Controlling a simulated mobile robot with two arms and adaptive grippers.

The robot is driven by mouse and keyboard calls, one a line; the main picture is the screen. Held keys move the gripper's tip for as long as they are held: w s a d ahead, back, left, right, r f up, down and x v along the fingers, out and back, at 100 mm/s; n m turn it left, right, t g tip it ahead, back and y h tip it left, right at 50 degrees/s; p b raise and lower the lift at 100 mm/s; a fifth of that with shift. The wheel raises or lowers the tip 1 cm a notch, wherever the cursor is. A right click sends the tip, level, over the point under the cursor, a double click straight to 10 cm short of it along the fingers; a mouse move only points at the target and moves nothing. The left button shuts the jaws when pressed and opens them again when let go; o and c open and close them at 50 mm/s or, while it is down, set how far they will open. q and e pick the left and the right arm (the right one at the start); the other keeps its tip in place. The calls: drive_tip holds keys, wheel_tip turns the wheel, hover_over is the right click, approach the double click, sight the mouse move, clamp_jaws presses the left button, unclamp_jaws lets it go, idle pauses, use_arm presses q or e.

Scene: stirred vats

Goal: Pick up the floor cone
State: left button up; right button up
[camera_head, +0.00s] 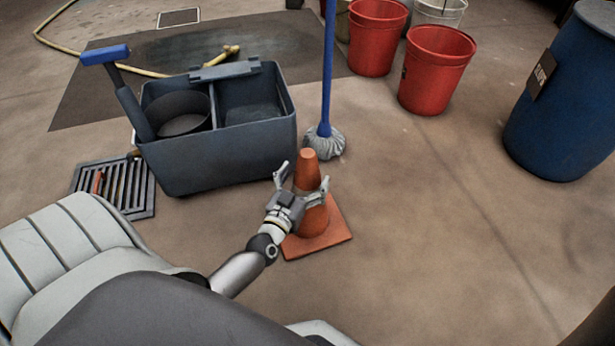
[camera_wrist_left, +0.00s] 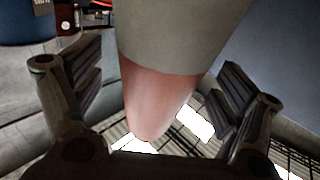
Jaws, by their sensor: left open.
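The floor cone (camera_head: 306,171) is orange with a pale band and a square orange base. It stands upright on the floor, right of the grey mop bucket. My left gripper (camera_head: 303,181) is open at the upper part of the cone, with one finger on each side. The hand hides part of the cone's middle. In the left wrist view the cone (camera_wrist_left: 157,95) shows its pale band and orange tip between the spread fingers of my left gripper (camera_wrist_left: 160,84). Gaps show between the fingers and the cone there. My right gripper is not in view.
The grey two-part bucket (camera_head: 220,158) stands close on the left, beside a floor drain (camera_head: 143,200). A mop (camera_head: 327,143) with a blue handle stands just behind the cone. Red buckets (camera_head: 434,75) and a blue drum (camera_head: 560,115) stand farther right. Floor right of the cone is clear.

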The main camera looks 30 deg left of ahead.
use_arm(q)
drive_tip(key=shift+w+a, duration=0.1)
drive_tip(key=shift+w, duration=0.6)
drive_tip(key=shift+c, duration=0.4)
drive_tip(key=shift+r, duration=0.1)
drive_tip(key=c, duration=1.7)
